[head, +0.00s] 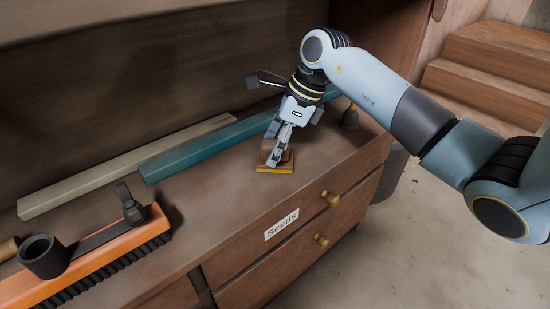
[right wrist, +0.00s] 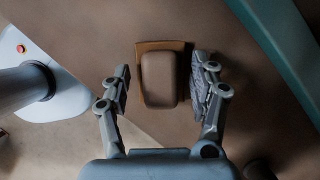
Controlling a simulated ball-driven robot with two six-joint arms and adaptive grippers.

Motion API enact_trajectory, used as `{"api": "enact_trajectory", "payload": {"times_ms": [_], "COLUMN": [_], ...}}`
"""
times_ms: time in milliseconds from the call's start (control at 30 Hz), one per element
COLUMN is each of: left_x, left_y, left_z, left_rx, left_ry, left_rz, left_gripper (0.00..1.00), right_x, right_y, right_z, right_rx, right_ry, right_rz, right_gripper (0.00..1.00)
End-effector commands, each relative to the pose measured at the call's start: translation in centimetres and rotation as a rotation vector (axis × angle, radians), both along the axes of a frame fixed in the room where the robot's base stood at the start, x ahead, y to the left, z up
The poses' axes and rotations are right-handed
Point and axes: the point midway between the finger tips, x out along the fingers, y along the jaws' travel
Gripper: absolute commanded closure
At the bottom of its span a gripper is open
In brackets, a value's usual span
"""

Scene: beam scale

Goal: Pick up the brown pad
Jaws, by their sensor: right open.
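The brown pad (right wrist: 159,78) is a rounded block on a flat tan and yellow-edged base (right wrist: 176,46). In the head view the pad (head: 287,157) is partly hidden by my gripper, and the yellow front edge of its base (head: 275,169) shows near the edge of the wooden top. My right gripper (head: 277,155) points down over the pad. In the right wrist view its open fingers (right wrist: 161,75) stand on either side of the pad, the right finger closer to it than the left. My left gripper is not in view.
A teal bar (head: 205,150) and a beige bar (head: 120,168) lie behind and to the left. An orange brush (head: 130,250) with a black cup (head: 43,256) is at the front left. A dark bell-shaped weight (head: 350,118) stands at right. Drawers labelled "Seeds" (head: 282,224) are below.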

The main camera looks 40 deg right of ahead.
Motion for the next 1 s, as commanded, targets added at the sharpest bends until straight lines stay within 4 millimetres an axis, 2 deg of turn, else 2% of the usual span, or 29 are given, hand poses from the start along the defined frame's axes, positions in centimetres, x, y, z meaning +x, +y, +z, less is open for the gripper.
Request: {"api": "enact_trajectory", "payload": {"times_ms": [200,233,600,700,1000], "left_x": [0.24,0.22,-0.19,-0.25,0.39], "left_y": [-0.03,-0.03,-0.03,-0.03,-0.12], "left_z": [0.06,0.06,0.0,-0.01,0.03], "left_rx": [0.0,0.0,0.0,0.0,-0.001], "left_ry": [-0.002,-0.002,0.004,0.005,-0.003], "left_rz": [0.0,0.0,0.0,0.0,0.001], "left_gripper": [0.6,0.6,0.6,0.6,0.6], "right_x": [0.13,0.13,0.11,0.12,0.14], "right_y": [0.05,0.05,0.04,0.05,0.04], "right_z": [-0.21,-0.21,-0.21,-0.19,0.13], "right_rx": [-0.002,-0.002,-0.001,-0.001,-0.002], "right_ry": [-0.002,-0.002,-0.002,-0.002,-0.003], "right_rz": [0.001,0.001,0.0,0.0,0.001], "right_gripper": [0.38,0.41,0.89,1.0,1.0]}}
